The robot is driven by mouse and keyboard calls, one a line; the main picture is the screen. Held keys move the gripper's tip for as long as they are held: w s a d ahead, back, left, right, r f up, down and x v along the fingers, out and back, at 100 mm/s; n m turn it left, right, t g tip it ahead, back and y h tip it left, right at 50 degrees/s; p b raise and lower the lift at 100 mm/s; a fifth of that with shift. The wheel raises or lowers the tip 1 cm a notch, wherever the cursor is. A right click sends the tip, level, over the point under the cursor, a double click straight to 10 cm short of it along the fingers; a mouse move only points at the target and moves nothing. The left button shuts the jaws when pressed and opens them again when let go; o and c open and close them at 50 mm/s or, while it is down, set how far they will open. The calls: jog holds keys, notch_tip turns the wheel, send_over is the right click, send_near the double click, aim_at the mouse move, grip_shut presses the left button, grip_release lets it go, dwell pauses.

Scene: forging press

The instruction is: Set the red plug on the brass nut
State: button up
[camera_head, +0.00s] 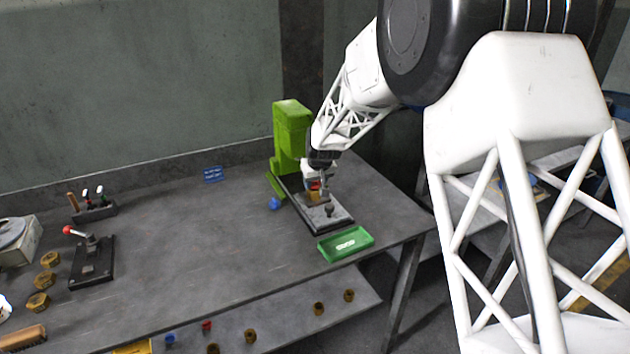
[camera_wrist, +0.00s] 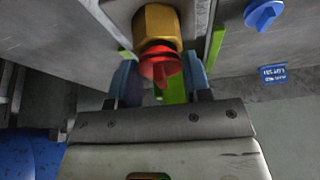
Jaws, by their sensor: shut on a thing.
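The red plug (camera_wrist: 160,65) is between the blue fingers of my gripper (camera_wrist: 162,82), which is shut on it. The brass nut (camera_wrist: 157,25) is directly beyond the plug in the wrist view, roughly in line with it. The plug overlaps the nut's near end there, so I cannot tell whether they touch. In the head view, my gripper (camera_head: 315,182) is low over the dark press base, with the red plug (camera_head: 314,187) just above the brass nut (camera_head: 313,196). My fingers partly hide the plug there.
The green press (camera_head: 292,128) stands behind my gripper. A dark base plate (camera_head: 328,222) extends forward from it. A green tray (camera_head: 345,254) lies in front, and a blue plug (camera_head: 275,203) lies left. A red-knobbed clamp (camera_head: 90,262) stands far left. The middle of the table is clear.

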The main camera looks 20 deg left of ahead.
jog(key=shift+f, duration=0.3)
jog(key=o, duration=0.7)
jog(key=shift+r, duration=0.1)
jog(key=v, duration=0.6)
jog(key=shift+r, duration=0.4)
dwell(0.7)
jog(key=shift+s+d, duration=0.1)
jog(key=shift+d, duration=0.05)
jog(key=shift+r, duration=1.45)
